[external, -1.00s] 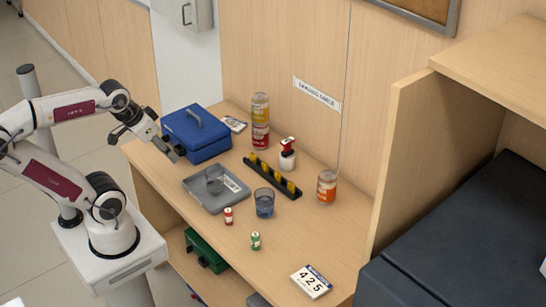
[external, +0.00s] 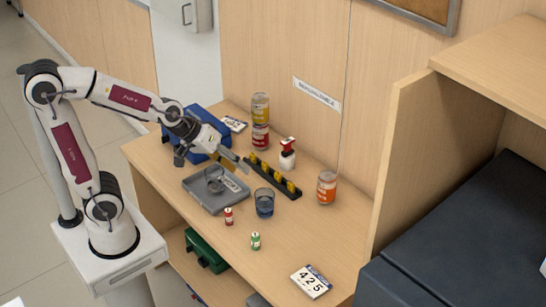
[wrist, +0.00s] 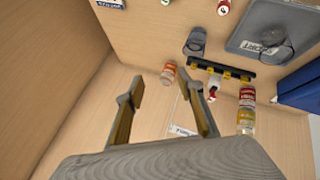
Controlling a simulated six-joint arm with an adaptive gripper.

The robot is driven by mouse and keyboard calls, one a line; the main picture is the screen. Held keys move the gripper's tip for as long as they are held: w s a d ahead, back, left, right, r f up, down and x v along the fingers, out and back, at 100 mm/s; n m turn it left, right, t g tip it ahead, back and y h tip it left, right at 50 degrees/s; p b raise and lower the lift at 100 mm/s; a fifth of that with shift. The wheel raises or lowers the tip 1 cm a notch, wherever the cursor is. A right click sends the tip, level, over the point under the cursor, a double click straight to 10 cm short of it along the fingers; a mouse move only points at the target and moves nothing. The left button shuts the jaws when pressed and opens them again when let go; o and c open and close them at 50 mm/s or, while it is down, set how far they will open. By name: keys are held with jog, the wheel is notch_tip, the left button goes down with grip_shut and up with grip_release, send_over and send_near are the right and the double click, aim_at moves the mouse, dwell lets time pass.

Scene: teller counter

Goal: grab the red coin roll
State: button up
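The red coin roll (external: 228,216) stands upright on the counter, just in front of the grey tray and left of the blue-grey cup (external: 264,203). It also shows at the top edge of the wrist view (wrist: 223,7), partly cut off. The green coin roll (external: 255,241) stands nearer the counter's front edge. My gripper (external: 240,165) is in the air above the counter, over the back of the tray, behind and above the red roll. In the wrist view my gripper (wrist: 160,76) has its fingers spread with nothing between them.
The grey tray (external: 206,204) holds a clear cup. Behind are a black rack with yellow pieces (external: 283,186), a pump bottle (external: 288,157), stacked jars (external: 260,138) and an orange jar (external: 326,187). A blue cash box (external: 180,148) is at left. A number card (external: 311,282) lies front right.

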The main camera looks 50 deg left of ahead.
aim_at(226, 216)
jog(key=w+d+f+n, duration=0.3)
jog(key=w+d+f, duration=0.1)
jog(key=d+f, duration=0.1)
jog(key=f+n+y, duration=0.1)
jog(key=f, duration=0.4)
jog(key=w+d+f+n+t+y, duration=0.1)
jog(key=f+n+y, duration=0.1)
jog(key=f, duration=0.2)
jog(key=f+n+t+y, duration=0.1)
jog(key=f+y, duration=0.1)
jog(key=f, duration=0.3)
jog(key=shift+w+d+f+n, duration=0.35)
jog(key=shift+d+n, duration=0.05)
jog(key=s+a+f+t+y, duration=0.1)
jog(key=s+a+f+y, duration=0.1)
jog(key=s+a+f+n+t+y, duration=0.1)
jog(key=s+a+f+y, duration=0.1)
jog(key=shift+a+t, duration=0.3)
jog(key=s+a+m+t+y, duration=0.1)
jog(key=s, duration=0.1)
jog(key=s+a+m+t+y, duration=0.1)
jog(key=s, duration=0.1)
jog(key=s+a+f+m+y, duration=0.1)
jog(key=s+a+m, duration=0.1)
jog(key=shift+f+t, duration=0.1)
jog(key=shift+t, duration=0.3)
jog(key=shift+s+a+m+t+y, duration=0.55)
jog(key=shift+s+m, duration=0.2)
jog(key=shift+m, duration=0.15)
